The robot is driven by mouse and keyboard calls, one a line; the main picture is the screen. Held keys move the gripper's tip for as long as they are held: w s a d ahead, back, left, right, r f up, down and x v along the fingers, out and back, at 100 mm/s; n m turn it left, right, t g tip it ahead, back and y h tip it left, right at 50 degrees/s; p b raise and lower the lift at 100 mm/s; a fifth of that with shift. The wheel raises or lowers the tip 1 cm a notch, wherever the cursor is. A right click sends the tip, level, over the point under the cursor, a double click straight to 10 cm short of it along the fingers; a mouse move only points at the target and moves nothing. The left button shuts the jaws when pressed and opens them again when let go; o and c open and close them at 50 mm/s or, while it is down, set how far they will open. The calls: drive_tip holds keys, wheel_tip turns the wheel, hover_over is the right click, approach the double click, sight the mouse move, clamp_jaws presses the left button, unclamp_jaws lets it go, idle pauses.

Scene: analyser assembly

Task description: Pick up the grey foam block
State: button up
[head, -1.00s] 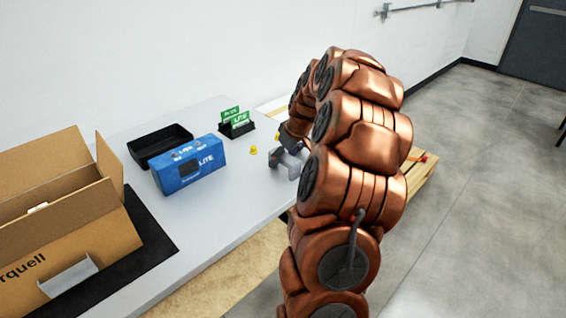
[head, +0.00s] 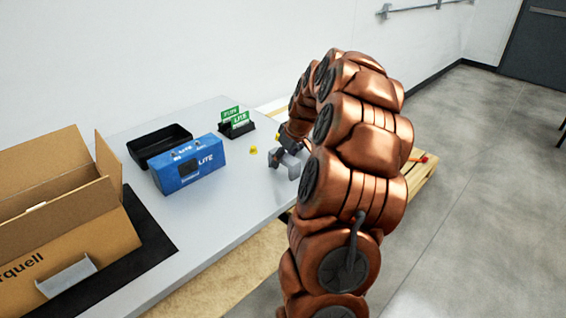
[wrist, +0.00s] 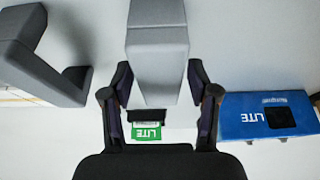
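The grey foam block (wrist: 157,65) is a long plain block between the two fingers of my gripper (wrist: 160,82) in the wrist view. The fingers stand one on each side of it. A narrow gap shows beside the right finger, and I cannot see clear contact at the tips. In the head view, my gripper (head: 290,148) is small and partly hidden by my arm, over grey foam at the table's right side. A second grey foam piece (wrist: 45,62), angled in shape, lies left of the block in the wrist view.
A blue LITE box (head: 188,165), a black tray (head: 160,142), a holder with green cards (head: 237,127) and a small yellow item (head: 253,151) stand on the grey table (head: 215,210). An open cardboard box (head: 70,215) stands on a black mat (head: 153,238) at left.

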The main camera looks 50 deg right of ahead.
drive_tip(key=c, duration=0.7)
drive_tip(key=shift+r, duration=0.1)
drive_tip(key=shift+c, duration=0.2)
